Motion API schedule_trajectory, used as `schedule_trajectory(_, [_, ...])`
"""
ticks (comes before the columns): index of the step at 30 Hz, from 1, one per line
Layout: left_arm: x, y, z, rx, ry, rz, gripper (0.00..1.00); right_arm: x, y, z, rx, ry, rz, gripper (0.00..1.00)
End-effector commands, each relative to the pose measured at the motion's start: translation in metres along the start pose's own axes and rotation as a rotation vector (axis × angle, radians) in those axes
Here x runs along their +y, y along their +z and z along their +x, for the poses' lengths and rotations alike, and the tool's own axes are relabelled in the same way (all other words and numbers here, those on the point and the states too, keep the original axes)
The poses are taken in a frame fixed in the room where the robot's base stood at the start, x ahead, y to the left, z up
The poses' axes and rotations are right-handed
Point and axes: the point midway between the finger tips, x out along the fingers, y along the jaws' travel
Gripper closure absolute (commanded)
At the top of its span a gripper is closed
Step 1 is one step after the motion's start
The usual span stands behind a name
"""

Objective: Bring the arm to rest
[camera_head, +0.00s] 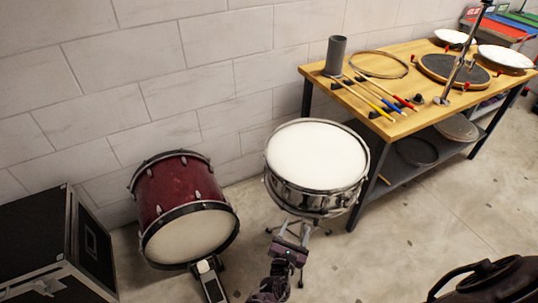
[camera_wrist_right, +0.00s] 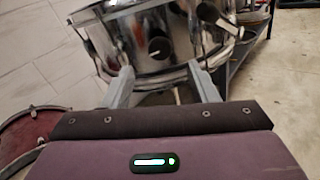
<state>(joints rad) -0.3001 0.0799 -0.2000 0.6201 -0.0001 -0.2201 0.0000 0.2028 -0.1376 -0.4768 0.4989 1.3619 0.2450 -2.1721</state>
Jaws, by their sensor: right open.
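My right gripper (camera_head: 292,236) is in the lower middle of the head view, in front of the snare drum (camera_head: 317,155), below its near rim. In the right wrist view its two grey fingers (camera_wrist_right: 163,82) stand apart with nothing held between them. The drum's chrome shell (camera_wrist_right: 150,38) fills the top of that view, just beyond the fingertips. I cannot tell whether they touch it. The snare stands level on a stand, with a white head. My left gripper is not in view.
A red bass drum (camera_head: 174,185) with a pedal (camera_head: 209,278) stands left of the snare. A black case (camera_head: 40,250) is at lower left. A wooden bench (camera_head: 400,125) with drumsticks, a grey cup (camera_head: 336,56) and pads is at right. Open floor lies at lower right, beside a dark rounded object (camera_head: 490,282).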

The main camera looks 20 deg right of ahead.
Motion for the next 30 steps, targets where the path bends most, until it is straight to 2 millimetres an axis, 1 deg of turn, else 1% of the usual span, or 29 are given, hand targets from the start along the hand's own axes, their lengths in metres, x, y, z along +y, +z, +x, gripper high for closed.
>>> schedule_trajectory(4, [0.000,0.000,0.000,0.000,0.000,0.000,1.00,-0.001,-0.002,0.000,0.007,0.000,0.008,0.47])
schedule_trajectory(5, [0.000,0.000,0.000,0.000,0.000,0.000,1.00,-0.003,-0.005,-0.001,0.016,0.000,0.020,0.47])
schedule_trajectory(7, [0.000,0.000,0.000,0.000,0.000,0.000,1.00,-0.012,-0.019,-0.003,0.062,-0.003,0.079,0.47])
schedule_trajectory(8, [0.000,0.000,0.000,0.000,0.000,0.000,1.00,-0.018,-0.029,-0.005,0.094,-0.008,0.121,0.47])
schedule_trajectory(11, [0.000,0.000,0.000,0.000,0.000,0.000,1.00,-0.045,-0.074,-0.019,0.246,-0.050,0.326,0.47])
schedule_trajectory(12, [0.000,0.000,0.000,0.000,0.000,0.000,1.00,-0.059,-0.096,-0.028,0.320,-0.084,0.428,0.47])
schedule_trajectory(13, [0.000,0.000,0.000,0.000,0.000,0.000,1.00,-0.070,-0.112,-0.036,0.376,-0.118,0.510,0.47])
schedule_trajectory(14, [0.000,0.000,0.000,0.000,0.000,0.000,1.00,-0.081,-0.129,-0.046,0.432,-0.158,0.592,0.47])
schedule_trajectory(15, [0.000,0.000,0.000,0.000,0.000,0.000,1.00,-0.097,-0.149,-0.059,0.501,-0.221,0.698,0.47])
schedule_trajectory(17, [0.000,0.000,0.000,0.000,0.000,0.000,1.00,-0.120,-0.177,-0.083,0.596,-0.331,0.853,0.47])
schedule_trajectory(18, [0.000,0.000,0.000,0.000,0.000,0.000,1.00,-0.136,-0.193,-0.099,0.650,-0.417,0.952,0.47])
schedule_trajectory(20, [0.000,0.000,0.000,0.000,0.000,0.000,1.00,-0.160,-0.216,-0.128,0.721,-0.562,1.091,0.47])
schedule_trajectory(21, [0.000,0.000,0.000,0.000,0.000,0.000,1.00,-0.175,-0.228,-0.147,0.757,-0.668,1.176,0.47])
schedule_trajectory(23, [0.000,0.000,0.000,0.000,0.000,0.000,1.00,-0.198,-0.243,-0.178,0.794,-0.837,1.293,0.47])
schedule_trajectory(24, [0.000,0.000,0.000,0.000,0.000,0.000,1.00,-0.212,-0.250,-0.198,0.808,-0.949,1.360,0.47])
schedule_trajectory(25, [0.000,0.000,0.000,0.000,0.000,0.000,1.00,-0.221,-0.255,-0.211,0.811,-1.031,1.404,0.47])
schedule_trajectory(27, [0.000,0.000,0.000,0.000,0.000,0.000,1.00,-0.241,-0.261,-0.242,0.806,-1.210,1.485,0.47])
schedule_trajectory(30, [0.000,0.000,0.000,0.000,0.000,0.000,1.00,-0.261,-0.264,-0.274,0.775,-1.410,1.556,0.47])
